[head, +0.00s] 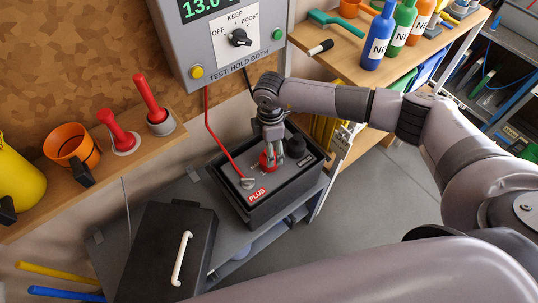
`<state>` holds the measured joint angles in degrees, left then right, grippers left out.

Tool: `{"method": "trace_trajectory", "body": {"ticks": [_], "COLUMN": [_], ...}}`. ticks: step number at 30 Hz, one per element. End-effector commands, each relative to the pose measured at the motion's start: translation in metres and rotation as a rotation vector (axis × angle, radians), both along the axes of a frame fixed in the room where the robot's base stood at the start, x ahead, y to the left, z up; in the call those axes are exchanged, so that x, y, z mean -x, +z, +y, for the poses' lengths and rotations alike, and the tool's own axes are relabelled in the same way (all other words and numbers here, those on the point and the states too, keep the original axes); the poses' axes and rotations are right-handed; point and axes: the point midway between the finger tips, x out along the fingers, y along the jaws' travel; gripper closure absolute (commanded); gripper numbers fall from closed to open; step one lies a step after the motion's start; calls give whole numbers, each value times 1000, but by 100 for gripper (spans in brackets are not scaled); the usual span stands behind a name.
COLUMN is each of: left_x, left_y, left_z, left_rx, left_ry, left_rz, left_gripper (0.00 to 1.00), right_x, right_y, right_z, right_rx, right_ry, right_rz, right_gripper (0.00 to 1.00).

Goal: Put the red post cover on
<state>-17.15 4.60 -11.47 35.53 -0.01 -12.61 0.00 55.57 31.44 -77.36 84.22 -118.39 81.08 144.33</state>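A battery sits in an open black box (232,206) on a grey stand. The red post cover (267,161) is on or just above the battery top, near its middle. My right gripper (271,158) reaches down from above with its fingers around or beside the cover, partly hiding it. Whether they are closed on it is too small to tell. The plus post (247,183), a grey fitting with a red lead running to it, is lower left of the cover and uncovered, by the PLUS label. A black cover (296,146) stands near the other label. My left gripper is out of view.
A grey control unit (222,48) with a display and knob hangs above the box. A black lid with a white handle (181,258) lies at the lower left. A wooden shelf (40,215) holds red-handled tools and an orange cup. Bottles stand on the bench at upper right.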

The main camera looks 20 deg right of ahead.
Motion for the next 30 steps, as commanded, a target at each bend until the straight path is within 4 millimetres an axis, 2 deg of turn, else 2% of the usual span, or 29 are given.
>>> {"method": "trace_trajectory", "body": {"ticks": [4,8,13,21,30], "left_x": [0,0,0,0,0], "left_y": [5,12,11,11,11], "left_z": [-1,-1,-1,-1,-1], "left_rx": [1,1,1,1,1], "left_ry": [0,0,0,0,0], "left_rz": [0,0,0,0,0], "left_gripper": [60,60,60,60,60], "right_x": [1,2,1,1,1], "right_y": [-12,-32,-51,-53,-53], "right_z": [-2,-5,-4,-4,-4], "right_rx": [2,2,0,-1,0], "right_ry": [0,-1,0,1,0], "right_rz": [3,3,2,1,1], "right_gripper": [30,30,30,31,51]}}
